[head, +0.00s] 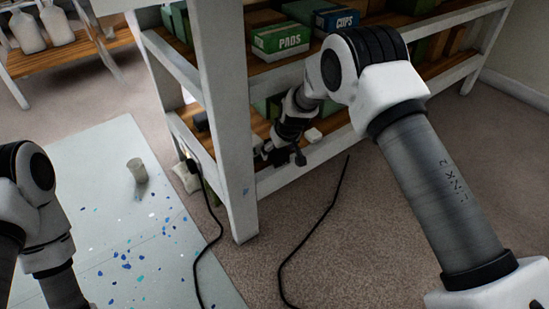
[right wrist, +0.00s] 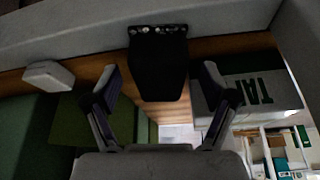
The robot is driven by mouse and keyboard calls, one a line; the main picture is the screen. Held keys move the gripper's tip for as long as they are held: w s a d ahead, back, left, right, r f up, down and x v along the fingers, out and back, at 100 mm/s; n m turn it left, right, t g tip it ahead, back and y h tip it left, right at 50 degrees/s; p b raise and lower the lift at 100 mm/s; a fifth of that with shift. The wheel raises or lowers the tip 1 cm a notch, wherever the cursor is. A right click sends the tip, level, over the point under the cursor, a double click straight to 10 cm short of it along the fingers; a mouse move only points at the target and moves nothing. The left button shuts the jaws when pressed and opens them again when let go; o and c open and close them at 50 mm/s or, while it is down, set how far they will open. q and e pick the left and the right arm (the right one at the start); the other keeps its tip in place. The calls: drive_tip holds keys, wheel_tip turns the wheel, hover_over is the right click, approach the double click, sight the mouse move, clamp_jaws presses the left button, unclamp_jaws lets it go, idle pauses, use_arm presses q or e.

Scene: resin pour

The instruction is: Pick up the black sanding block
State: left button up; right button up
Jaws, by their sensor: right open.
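The black sanding block (right wrist: 158,65) shows in the right wrist view as a dark slab with small pale spots along its upper edge. It lies at the wooden lower shelf, between and ahead of the fingers of my right gripper (right wrist: 160,85). That gripper is open, with a gap on each side of the block. In the head view my right gripper (head: 280,156) is at the lower shelf's front edge, small and dark; I cannot make out the block there. My left arm shows at the left edge, but its gripper is out of view.
A white shelf post (head: 229,120) stands left of my right arm. A small white item (head: 313,135) lies near the gripper, also in the wrist view (right wrist: 48,75). A cup (head: 137,170) stands on the pale floor sheet.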

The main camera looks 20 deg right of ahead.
drive_tip(key=shift+w, duration=0.1)
drive_tip(key=c, duration=1.2)
drive_tip(key=shift+c, duration=0.2)
